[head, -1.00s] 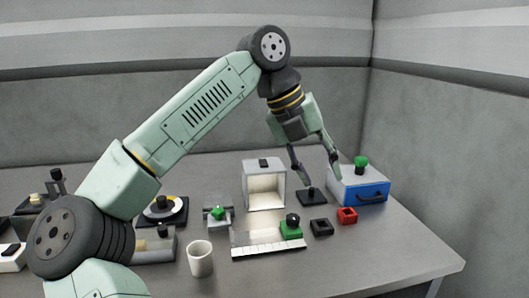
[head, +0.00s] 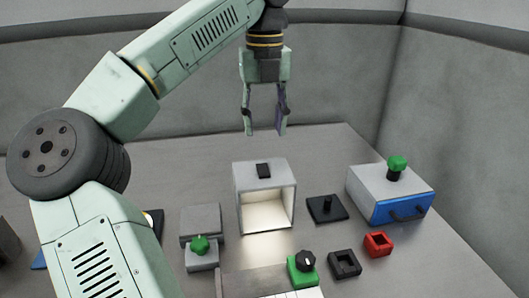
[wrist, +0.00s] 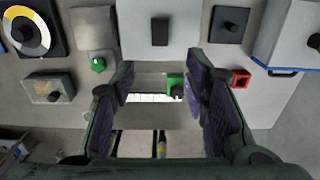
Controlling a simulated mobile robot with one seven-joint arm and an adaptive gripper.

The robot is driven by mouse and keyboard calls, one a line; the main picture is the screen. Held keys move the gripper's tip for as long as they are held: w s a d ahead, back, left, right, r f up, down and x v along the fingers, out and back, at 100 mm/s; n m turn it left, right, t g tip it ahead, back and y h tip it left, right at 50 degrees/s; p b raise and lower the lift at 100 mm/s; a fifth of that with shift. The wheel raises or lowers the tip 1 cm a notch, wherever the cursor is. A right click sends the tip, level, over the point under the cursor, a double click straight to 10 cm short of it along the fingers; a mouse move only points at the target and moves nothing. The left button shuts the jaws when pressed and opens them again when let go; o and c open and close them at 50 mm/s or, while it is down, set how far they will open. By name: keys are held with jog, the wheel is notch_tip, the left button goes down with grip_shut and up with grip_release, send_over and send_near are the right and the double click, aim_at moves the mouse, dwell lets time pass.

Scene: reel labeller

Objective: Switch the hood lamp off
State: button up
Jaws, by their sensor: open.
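The hood (head: 239,200) is a pale open-fronted box on the table in the head view. Its inside and the floor before it glow warm, so the lamp looks lit. A black switch (head: 264,170) sits on its top. In the wrist view the hood's top (wrist: 185,40) and the black switch (wrist: 160,31) lie at the upper middle, beyond the fingertips. My gripper (head: 266,130) is open and empty, pointing down above the hood, apart from the switch. Its two fingers also show in the wrist view (wrist: 160,75). I cannot tell which way the switch is set.
Right of the hood are a black square base with a post (head: 327,207) and a blue-fronted box with a green knob (head: 370,190). In front are a green block with a black knob (head: 303,268), a black frame (head: 344,263) and a red frame (head: 378,243). A green-knobbed grey fixture (head: 200,255) stands left.

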aim_at(264, 174)
jog(key=f+p, duration=0.1)
jog(key=f, duration=0.9)
jog(key=shift+s+f+p, duration=0.2)
jog(key=shift+f+p, duration=0.05)
jog(key=shift+p, duration=0.15)
jog(key=shift+c, duration=0.4)
grip_shut()
